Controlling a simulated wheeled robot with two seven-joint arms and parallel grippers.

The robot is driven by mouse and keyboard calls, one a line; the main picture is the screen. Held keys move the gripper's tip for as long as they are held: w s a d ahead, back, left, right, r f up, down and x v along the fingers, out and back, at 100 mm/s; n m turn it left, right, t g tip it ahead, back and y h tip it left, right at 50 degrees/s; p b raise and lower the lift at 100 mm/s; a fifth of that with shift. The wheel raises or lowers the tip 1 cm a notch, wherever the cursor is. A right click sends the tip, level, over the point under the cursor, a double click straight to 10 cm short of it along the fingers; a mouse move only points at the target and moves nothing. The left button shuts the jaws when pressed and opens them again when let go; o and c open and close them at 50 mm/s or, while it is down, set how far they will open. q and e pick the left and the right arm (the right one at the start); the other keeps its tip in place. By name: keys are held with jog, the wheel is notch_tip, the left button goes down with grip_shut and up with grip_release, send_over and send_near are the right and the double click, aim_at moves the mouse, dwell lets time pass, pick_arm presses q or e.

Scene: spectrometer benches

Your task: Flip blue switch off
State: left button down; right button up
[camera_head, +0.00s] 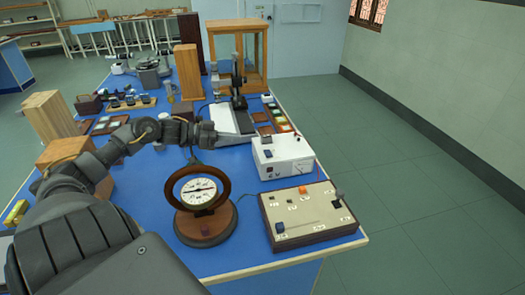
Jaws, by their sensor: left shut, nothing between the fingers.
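A white power box (284,158) stands on the blue bench top right of centre. My left arm comes in from the left, and my left gripper (212,134) is shut and empty. In the picture it is left of the white box and apart from it, above the bench. My right gripper is not in view.
A round dial meter (199,192) on a wooden stand is in front of my left gripper. A beige control panel (306,212) lies near the bench's right front corner. Wooden blocks (51,116) stand at left. An optical instrument (236,115) stands behind the gripper.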

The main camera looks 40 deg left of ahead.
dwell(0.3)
pick_arm(q)
jog(key=shift+w+d+f, duration=0.1)
jog(key=p, duration=0.1)
send_over(262, 158)
jog(key=a, duration=0.1)
jog(key=shift+a+f, duration=0.15)
jog(key=shift+f, duration=0.75)
jog(key=f, duration=0.1)
jog(key=d+f+p, duration=0.1)
jog(key=f, duration=0.1)
jog(key=shift+w+f, duration=0.1)
jog(key=shift+f, duration=0.65)
